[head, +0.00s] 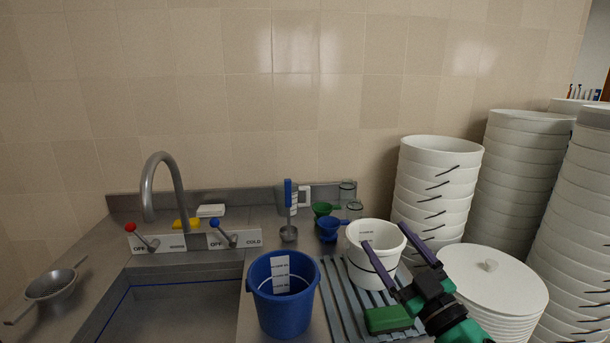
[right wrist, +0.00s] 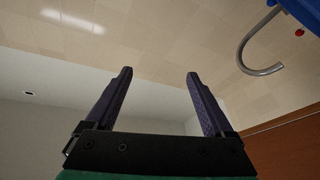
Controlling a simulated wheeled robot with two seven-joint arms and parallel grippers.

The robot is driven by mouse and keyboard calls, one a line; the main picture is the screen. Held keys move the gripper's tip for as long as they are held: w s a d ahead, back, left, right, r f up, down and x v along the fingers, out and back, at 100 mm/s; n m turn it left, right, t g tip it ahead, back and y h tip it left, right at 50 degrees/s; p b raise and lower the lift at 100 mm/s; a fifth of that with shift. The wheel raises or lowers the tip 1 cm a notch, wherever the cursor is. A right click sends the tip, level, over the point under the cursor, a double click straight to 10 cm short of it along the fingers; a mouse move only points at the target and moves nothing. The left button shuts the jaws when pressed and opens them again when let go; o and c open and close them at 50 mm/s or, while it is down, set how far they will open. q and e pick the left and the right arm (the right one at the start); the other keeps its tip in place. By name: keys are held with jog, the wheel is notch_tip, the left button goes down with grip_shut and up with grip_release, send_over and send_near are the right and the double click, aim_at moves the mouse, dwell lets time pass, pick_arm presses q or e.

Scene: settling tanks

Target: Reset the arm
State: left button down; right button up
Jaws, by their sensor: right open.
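My right gripper (head: 384,236) is open in the head view, above the right part of the counter. Its purple fingers are spread in front of a white bucket (head: 358,268) on the ribbed drainboard, and nothing shows between them. I cannot tell whether a finger touches the bucket. My left gripper is not in view.
A blue bucket (head: 283,311) stands left of the drainboard (head: 338,300). A green sponge (head: 389,319) lies under the right gripper. Stacks of white buckets (head: 436,185) and lids (head: 497,285) crowd the right. A sink (head: 170,312) with a faucet (head: 163,185) is at left.

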jog(key=s+d+f+m+g+h, duration=0.3)
jog(key=d+f+m+g+h, duration=0.15)
jog(key=f, duration=0.55)
jog(key=s+d+f+m+g+h, duration=0.25)
jog(key=d+f+m+h, duration=0.2)
jog(key=f, duration=0.55)
jog(key=s+a+f+n+g, duration=0.2)
jog(key=s+f+g, duration=0.85)
jog(key=s, duration=0.55)
jog(key=s+f+y, duration=0.1)
jog(key=s+f, duration=0.1)
jog(key=f, duration=1.2)
jog(key=s+f, duration=0.3)
jog(key=f, duration=1)
jog(key=s+d+f+g, duration=0.1)
jog(key=s+d+f, duration=0.2)
jog(key=s+f, duration=0.9)
jog(key=s, duration=0.3)
jog(key=shift+f+g, duration=0.35)
